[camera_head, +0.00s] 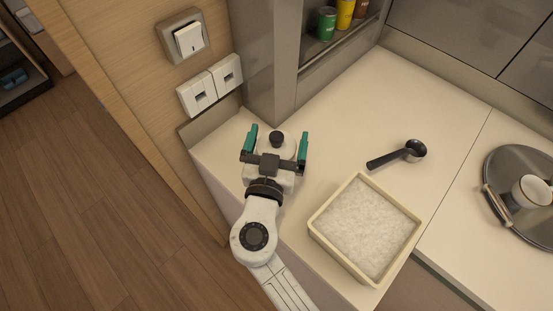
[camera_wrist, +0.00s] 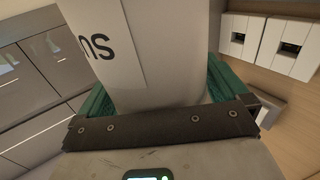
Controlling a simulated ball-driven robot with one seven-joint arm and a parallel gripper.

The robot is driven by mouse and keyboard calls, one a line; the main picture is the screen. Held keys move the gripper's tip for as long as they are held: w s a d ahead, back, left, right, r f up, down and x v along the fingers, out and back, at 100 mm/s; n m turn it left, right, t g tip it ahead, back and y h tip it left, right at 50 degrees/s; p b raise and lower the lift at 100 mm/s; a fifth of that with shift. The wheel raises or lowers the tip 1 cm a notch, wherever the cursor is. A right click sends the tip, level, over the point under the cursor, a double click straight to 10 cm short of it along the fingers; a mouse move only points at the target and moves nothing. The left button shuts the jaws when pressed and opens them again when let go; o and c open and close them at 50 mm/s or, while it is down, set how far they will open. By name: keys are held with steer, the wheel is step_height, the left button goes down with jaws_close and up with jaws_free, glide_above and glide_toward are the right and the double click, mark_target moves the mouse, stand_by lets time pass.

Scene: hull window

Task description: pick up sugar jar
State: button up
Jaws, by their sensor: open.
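A white jar (camera_head: 289,141) with a dark knob on its lid stands upright on the counter near the wall corner. In the wrist view the jar (camera_wrist: 165,55) fills the space between the green fingers, with a label of which only "ns" shows; I cannot read the word sugar. My gripper (camera_head: 277,143) is open, with one finger on each side of the jar. I cannot tell whether either finger touches it. The jar's lower part is hidden by my gripper in the head view.
A cream tray (camera_head: 330,250) of white grains stands right of my arm. A black scoop (camera_head: 390,156) lies behind it. A round metal tray (camera_head: 500,165) with a white cup (camera_head: 530,192) is at the far right. Wall switches (camera_head: 210,85) are close on the left. A shelf (camera_head: 335,45) holds cans.

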steer(key=c, duration=1.8)
